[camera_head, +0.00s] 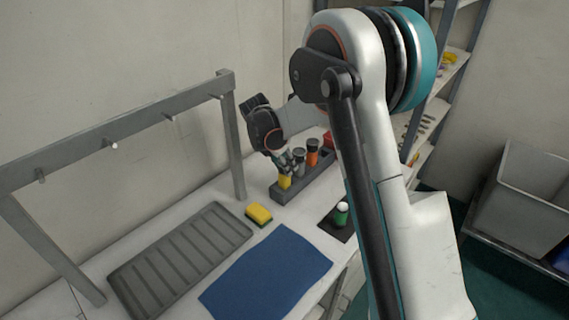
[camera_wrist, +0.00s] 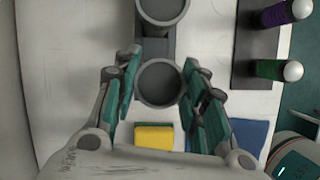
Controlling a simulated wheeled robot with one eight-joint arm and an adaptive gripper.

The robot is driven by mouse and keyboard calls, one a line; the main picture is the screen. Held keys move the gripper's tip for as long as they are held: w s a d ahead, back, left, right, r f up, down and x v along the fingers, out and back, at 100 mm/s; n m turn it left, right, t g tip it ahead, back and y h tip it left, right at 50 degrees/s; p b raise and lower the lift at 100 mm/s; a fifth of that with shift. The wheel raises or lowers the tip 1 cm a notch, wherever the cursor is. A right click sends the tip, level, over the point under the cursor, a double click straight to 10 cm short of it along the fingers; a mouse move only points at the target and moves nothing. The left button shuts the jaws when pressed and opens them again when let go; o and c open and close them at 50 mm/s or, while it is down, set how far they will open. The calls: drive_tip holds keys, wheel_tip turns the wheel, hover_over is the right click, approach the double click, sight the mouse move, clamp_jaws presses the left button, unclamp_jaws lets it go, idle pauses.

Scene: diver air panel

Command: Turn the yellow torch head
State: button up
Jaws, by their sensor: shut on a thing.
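The yellow torch (camera_head: 285,182) stands upright at the near end of a dark grey holder (camera_head: 290,194). Its round dark head (camera_wrist: 160,83) faces up in the wrist view. My gripper (camera_head: 287,163) is over this torch, pointing down. In the wrist view, the teal-padded fingers of my gripper (camera_wrist: 161,80) are on both sides of the head and shut on it. The fingers partly hide the torch in the head view. No mark shows how far the head is turned.
An orange torch (camera_head: 312,153) and other torches stand farther along the holder. A yellow sponge (camera_head: 259,213) lies nearby. A blue cloth (camera_head: 266,272), a grey ribbed tray (camera_head: 180,258) and a dark mat (camera_head: 333,226) with a green white-topped item (camera_head: 341,213) are on the bench. A grey rail (camera_head: 120,130) stands left.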

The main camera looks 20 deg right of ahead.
drive_tip(key=m+g, duration=0.1)
drive_tip(key=m, duration=0.2)
drive_tip(key=shift+f+m, duration=0.1)
drive_tip(key=shift+m, duration=0.2)
drive_tip(key=m+g, duration=0.1)
drive_tip(key=m, duration=0.2)
drive_tip(key=shift+m+g, duration=0.3)
drive_tip(key=shift+g, duration=0.1)
drive_tip(key=m+g, duration=0.1)
drive_tip(key=m, duration=0.2)
drive_tip(key=shift+m, duration=0.3)
drive_tip(key=shift+m+g+y, duration=0.6)
drive_tip(key=shift+m, duration=1.1)
drive_tip(key=o, duration=1.1)
